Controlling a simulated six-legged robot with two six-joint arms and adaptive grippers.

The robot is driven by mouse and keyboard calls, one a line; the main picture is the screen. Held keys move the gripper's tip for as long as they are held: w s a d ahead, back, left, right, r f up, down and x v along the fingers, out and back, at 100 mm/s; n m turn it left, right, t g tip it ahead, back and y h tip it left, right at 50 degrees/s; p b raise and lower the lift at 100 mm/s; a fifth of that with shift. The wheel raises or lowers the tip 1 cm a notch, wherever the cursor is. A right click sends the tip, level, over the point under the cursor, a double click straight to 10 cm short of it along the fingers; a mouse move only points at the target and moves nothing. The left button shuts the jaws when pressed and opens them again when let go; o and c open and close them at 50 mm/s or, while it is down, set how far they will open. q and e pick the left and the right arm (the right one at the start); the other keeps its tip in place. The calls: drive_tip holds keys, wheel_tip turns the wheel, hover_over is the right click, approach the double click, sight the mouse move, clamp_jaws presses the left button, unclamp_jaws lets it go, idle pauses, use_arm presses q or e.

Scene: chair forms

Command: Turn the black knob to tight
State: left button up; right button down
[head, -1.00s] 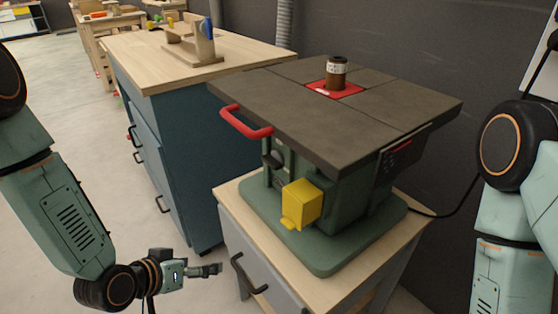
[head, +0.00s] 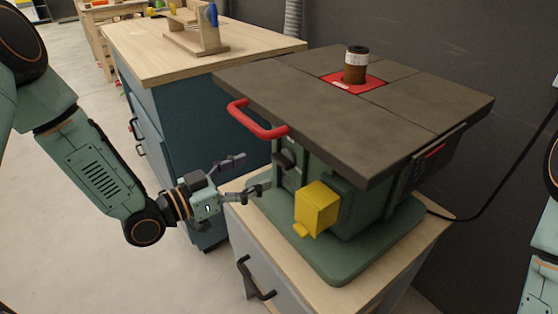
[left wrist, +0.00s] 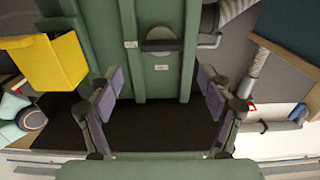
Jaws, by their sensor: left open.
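The black knob (head: 285,159) is on the green side of the machine (head: 345,192), below the dark tabletop and near the red handle. In the left wrist view the knob (left wrist: 161,45) shows as a dark bar across a green panel, with small white labels beside and below it. My left gripper (head: 252,173) is open and empty, to the left of the knob and apart from it. In the left wrist view its two fingers (left wrist: 160,85) are spread below the knob in the picture. My right gripper is out of view.
A red handle (head: 256,122) sticks out above the knob. A yellow box (head: 316,209) juts from the machine to the knob's right. The machine stands on a wooden-topped cabinet (head: 270,252). A blue workbench (head: 185,135) stands behind my left gripper.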

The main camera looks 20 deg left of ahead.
sight(278, 161)
use_arm(q)
drive_tip(key=b+x, duration=0.2)
drive_tip(key=x, duration=0.4)
drive_tip(key=shift+w+f, duration=0.1)
drive_tip(key=shift+f, duration=0.05)
drive_tip(key=shift+w+d+b, duration=0.15)
drive_tip(key=shift+w+b, duration=0.15)
drive_tip(key=c, duration=1.2)
drive_tip(key=shift+o, duration=0.2)
